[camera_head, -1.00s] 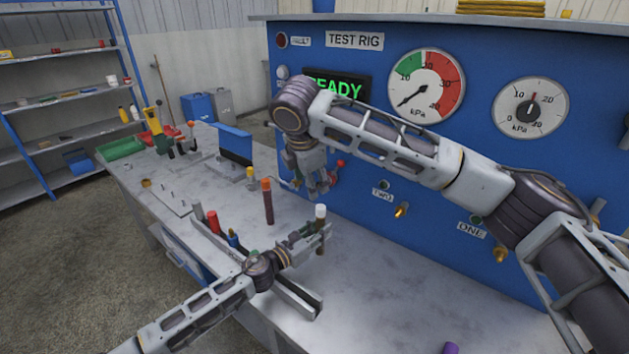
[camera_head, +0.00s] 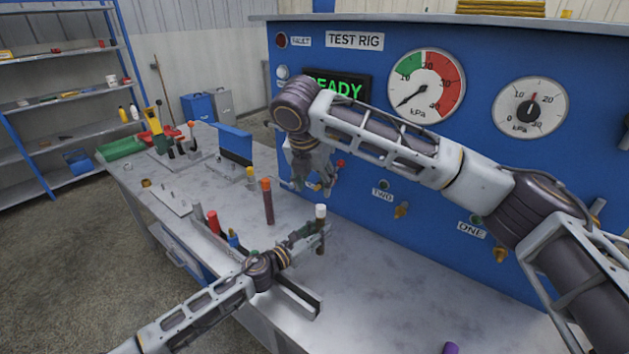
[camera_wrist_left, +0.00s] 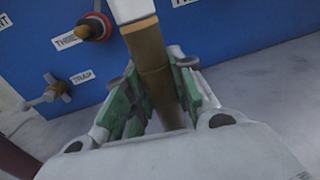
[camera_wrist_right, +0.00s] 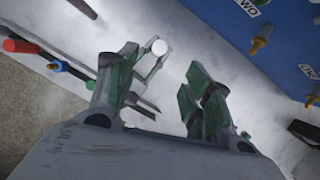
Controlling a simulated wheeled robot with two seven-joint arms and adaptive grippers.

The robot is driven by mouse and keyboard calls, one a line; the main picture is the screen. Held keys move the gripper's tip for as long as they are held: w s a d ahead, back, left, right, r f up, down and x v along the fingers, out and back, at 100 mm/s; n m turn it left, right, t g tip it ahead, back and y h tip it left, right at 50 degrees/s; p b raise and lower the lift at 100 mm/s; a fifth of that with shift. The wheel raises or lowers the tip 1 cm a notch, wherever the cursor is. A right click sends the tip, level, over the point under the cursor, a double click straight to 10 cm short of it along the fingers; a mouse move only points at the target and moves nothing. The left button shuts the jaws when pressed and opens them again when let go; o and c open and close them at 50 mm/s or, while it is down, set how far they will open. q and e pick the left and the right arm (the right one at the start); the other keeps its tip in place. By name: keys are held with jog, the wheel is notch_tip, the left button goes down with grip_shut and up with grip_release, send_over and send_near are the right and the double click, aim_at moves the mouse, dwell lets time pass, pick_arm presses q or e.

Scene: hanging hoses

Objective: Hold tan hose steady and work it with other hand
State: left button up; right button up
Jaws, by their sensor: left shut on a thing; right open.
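The tan hose (camera_wrist_left: 152,60) stands upright with a white upper end (camera_head: 320,211). My left gripper (camera_head: 318,236) is shut around it below the white end. The left wrist view shows the green-padded left fingers (camera_wrist_left: 160,95) on both sides of the tan tube. My right gripper (camera_head: 318,186) is open and empty, in front of the blue rig and above the hose in the head view. In the right wrist view, the white end (camera_wrist_right: 159,47) appears beyond the open right fingers (camera_wrist_right: 160,85), with no contact visible.
The blue test rig (camera_head: 450,160), with gauges and valve knobs, stands close behind the hose. An orange-topped dark hose (camera_head: 267,205) stands to the left, with a red-topped one (camera_head: 213,222) nearby. A grey channel (camera_head: 305,301) lies in front.

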aim_at(321, 207)
jog(key=shift+w+f, duration=0.1)
jog(key=shift+f, duration=0.1)
dwell(0.4)
jog(key=shift+x, duration=5.85)
jog(key=shift+c, duration=0.4)
jog(key=c, duration=1)
